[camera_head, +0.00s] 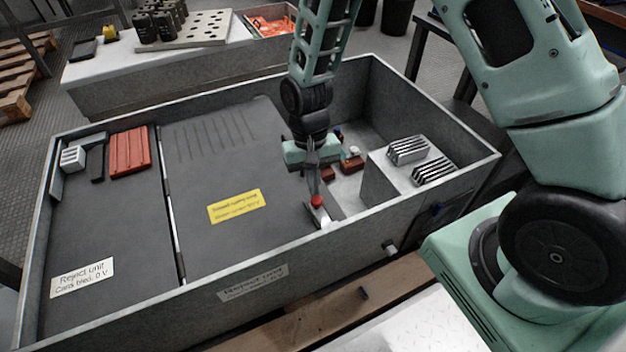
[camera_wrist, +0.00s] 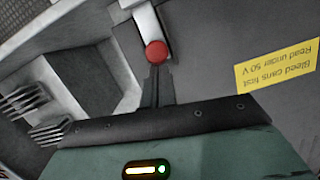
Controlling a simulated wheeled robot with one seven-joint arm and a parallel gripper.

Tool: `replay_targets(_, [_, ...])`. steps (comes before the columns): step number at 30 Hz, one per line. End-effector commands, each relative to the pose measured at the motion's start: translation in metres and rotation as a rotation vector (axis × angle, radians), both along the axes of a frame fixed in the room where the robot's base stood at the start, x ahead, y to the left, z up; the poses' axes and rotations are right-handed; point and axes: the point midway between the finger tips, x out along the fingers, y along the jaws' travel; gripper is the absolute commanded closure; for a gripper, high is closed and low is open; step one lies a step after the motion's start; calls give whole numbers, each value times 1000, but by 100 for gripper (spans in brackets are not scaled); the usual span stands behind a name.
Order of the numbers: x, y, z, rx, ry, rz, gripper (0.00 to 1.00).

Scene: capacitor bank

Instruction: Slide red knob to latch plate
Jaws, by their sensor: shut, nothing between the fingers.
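The red knob (camera_head: 317,201) stands on a light metal latch plate (camera_head: 322,216) at the near right edge of the dark cover panel. In the wrist view the knob (camera_wrist: 157,52) sits at the end of the pale latch plate (camera_wrist: 149,24). My gripper (camera_head: 314,190) reaches down from above with its fingers together. In the wrist view my gripper's fingertips (camera_wrist: 157,68) are right at the knob, with nothing between them. I cannot tell whether they touch it.
The grey bin's front wall (camera_head: 245,285) runs close to the knob. A block with metal fins (camera_head: 408,150) stands to the right. A yellow label (camera_head: 236,206) lies on the panel (camera_head: 215,160).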

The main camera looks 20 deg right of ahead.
Motion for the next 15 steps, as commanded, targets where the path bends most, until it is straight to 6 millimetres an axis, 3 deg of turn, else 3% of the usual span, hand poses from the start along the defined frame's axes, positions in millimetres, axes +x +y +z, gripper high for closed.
replay_targets(5, [2,-1,25,-1,7,1,100])
replay_targets(15, [23,-4,104,1,-1,0,100])
